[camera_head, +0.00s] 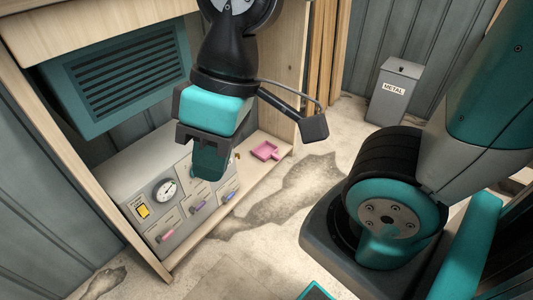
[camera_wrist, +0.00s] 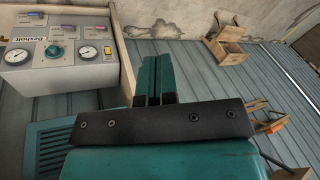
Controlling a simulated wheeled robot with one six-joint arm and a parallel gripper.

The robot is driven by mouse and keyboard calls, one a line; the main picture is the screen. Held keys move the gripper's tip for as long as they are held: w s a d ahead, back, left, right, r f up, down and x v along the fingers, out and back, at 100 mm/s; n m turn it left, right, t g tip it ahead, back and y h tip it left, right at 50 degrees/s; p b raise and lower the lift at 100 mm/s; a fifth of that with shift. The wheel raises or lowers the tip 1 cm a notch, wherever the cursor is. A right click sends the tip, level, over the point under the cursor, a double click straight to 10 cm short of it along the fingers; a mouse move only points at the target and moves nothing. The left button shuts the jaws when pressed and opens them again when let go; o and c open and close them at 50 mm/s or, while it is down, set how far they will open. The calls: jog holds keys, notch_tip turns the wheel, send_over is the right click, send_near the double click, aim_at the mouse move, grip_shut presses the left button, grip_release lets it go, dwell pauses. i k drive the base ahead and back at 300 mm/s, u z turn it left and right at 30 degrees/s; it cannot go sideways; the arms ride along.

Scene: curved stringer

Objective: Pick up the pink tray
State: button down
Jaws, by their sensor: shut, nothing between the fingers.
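The pink tray (camera_head: 265,151) is small and shallow, with a short handle-like part at its left. It lies on the pale wooden shelf (camera_head: 262,170), to the right of the grey control box. My gripper (camera_head: 209,168) hangs in front of the control box, left of the tray and apart from it. In the wrist view my gripper's teal fingers (camera_wrist: 153,80) are together with nothing between them. I cannot see the pink tray in the wrist view.
The grey control box (camera_head: 165,190) has a gauge, a yellow switch and coloured handles. A teal vented unit (camera_head: 120,75) hangs above it. A wooden side panel (camera_head: 277,80) rises behind the tray. A grey METAL bin (camera_head: 395,92) stands at the back right. Stained floor (camera_head: 290,200) lies open in front.

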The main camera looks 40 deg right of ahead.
aim_at(265, 150)
jog(key=z, duration=2.25)
jog(key=i, duration=3.95)
jog(key=u, duration=4.15)
jog(key=i, duration=0.45)
jog(key=u, duration=0.1)
